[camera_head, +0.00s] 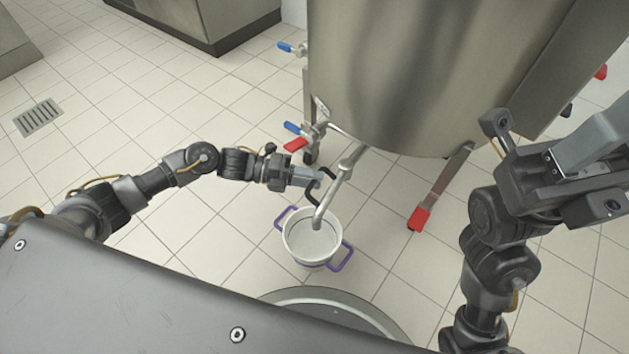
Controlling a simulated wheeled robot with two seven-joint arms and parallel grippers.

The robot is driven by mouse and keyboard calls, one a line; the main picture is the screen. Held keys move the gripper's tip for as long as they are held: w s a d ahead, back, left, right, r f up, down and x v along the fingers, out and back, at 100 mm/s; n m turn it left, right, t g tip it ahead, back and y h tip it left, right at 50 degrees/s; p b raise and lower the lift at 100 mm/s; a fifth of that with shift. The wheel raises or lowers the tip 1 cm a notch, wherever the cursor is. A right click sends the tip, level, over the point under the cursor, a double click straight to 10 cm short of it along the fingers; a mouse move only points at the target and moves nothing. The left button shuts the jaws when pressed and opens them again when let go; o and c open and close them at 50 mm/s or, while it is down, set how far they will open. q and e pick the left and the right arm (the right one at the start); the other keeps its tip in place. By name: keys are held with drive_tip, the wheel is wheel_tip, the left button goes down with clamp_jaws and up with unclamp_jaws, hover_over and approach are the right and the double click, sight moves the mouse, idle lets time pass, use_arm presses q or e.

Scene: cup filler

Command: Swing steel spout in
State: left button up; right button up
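The steel spout (346,167) comes off the pipework at the front of the big steel tank. It bends down, its lower end over a white pot (312,248) with purple handles. My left gripper (317,187) reaches in from the left at the spout's middle. Its two black fingers are spread apart on the near side of the spout; I cannot tell whether they touch it or go around it.
The steel tank (420,75) fills the top middle on legs with red feet. Valves with blue handles (292,127) and a red handle (295,145) sit left of the spout. A round dark platform (335,302) is below the pot.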

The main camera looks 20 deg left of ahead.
use_arm(q)
drive_tip(key=shift+w+d, duration=0.1)
drive_tip(key=shift+d, duration=0.35)
clamp_jaws()
